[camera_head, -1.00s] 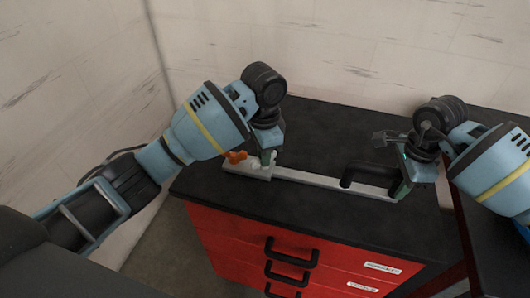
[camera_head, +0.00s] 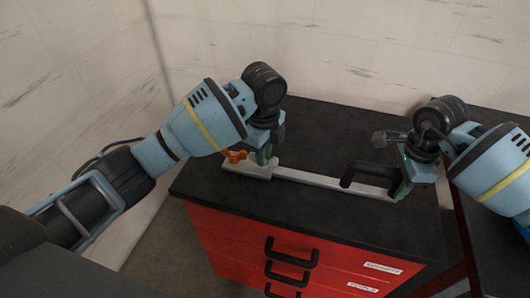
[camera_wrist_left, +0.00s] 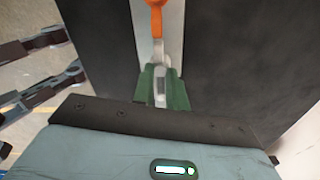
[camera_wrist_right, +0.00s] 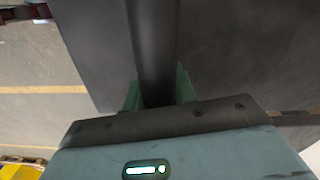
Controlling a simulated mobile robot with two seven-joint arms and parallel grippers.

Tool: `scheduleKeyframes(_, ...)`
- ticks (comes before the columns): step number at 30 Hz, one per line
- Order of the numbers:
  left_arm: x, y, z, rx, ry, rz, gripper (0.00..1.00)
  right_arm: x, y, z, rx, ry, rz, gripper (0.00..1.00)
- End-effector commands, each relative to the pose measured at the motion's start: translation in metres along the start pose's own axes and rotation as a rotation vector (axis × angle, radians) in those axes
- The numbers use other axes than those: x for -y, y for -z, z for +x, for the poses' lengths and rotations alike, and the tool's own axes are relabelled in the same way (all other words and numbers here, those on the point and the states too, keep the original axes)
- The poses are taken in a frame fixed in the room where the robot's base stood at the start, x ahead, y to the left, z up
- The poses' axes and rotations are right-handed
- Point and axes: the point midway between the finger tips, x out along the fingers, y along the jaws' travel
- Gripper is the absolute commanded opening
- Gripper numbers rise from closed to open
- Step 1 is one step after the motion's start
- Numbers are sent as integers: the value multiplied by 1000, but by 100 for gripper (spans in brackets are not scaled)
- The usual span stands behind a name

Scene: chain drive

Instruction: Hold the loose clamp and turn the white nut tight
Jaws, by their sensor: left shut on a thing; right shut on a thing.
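A long pale clamp bar (camera_head: 320,180) lies across the dark cabinet top. An orange piece (camera_head: 235,156) is at its left end and a black handle (camera_head: 350,172) near its right end. My left gripper (camera_head: 263,158) points down at the left end. In the left wrist view its green fingers (camera_wrist_left: 161,88) are shut on a small pale part, which looks like the white nut (camera_wrist_left: 160,72), just below the orange piece (camera_wrist_left: 157,4). My right gripper (camera_head: 402,186) is at the right end. In the right wrist view its fingers (camera_wrist_right: 158,95) are shut on the black handle (camera_wrist_right: 153,45).
The red cabinet (camera_head: 225,240) has drawers with black pulls (camera_head: 290,252) on its front. A pale wall stands behind. The dark cabinet top (camera_head: 330,120) is clear behind the bar. A dark surface (camera_head: 490,235) stands to the right.

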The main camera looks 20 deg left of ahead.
Motion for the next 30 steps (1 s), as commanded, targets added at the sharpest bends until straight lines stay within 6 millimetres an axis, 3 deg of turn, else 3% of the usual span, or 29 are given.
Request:
scheduleKeyframes(12,0,1,-2,-1,4,189,0,-1,0,1,-2,-2,-4,0)
scheduleKeyframes(28,0,1,-1,-1,1,214,0,0,0,1,-2,-1,-2,0)
scheduleKeyframes(29,0,1,-1,-1,1,214,20,0,0,1,-2,-1,-2,0)
scheduleKeyframes(30,0,1,-1,-1,1,213,25,0,0,1,-2,-1,-2,0)
